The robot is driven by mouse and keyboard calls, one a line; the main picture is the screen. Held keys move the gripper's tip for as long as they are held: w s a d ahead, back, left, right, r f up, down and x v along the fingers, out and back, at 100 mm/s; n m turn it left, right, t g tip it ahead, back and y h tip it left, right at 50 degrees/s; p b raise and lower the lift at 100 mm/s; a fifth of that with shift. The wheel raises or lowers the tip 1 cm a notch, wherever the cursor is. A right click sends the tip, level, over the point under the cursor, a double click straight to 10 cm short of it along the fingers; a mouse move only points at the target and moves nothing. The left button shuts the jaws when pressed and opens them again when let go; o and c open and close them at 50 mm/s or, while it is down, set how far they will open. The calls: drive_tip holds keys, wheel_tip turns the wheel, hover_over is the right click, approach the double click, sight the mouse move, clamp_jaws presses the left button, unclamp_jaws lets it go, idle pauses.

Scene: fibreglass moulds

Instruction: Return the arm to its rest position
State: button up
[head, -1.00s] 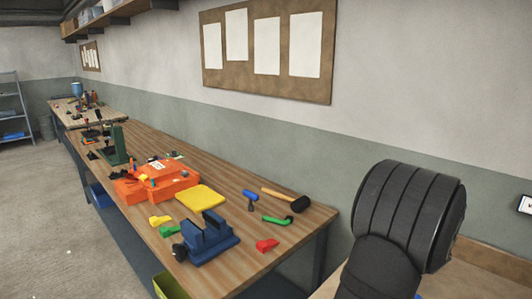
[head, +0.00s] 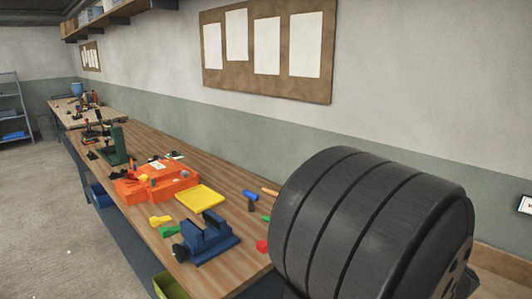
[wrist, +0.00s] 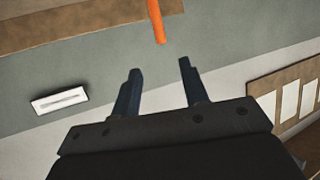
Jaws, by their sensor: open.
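My gripper (wrist: 160,82) shows in the wrist view with its two dark fingers apart and nothing between them. It points toward the grey-green and white wall, away from the bench top. In the head view my arm's dark ribbed link fills the lower right, and the gripper itself is not seen there. That link hides the right end of the wooden workbench (head: 140,136).
The bench holds a blue vise (head: 207,240), an orange mould (head: 155,184), a yellow tray (head: 200,197), a blue-headed tool (head: 251,197) and a green press (head: 115,145). An orange bar (wrist: 156,20) and a white wall plate (wrist: 59,98) show beyond my gripper. A pinboard (head: 267,50) hangs above.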

drive_tip(key=x, duration=1.6)
wheel_tip(320, 180, up, 10)
drive_tip(key=w+a+f+n+y, duration=0.1)
drive_tip(key=w+a, duration=0.3)
drive_tip(key=a, duration=0.3)
drive_tip(key=shift+f, duration=0.4)
drive_tip(key=shift+d, duration=0.1)
drive_tip(key=s+d+r+m+h, duration=0.1)
drive_tip(key=s+d, duration=0.3)
drive_tip(key=d, duration=0.3)
wheel_tip(320, 180, down, 9)
drive_tip(key=shift+a+r, duration=0.15)
drive_tip(key=shift+r, duration=0.05)
drive_tip(key=shift+r, duration=0.1)
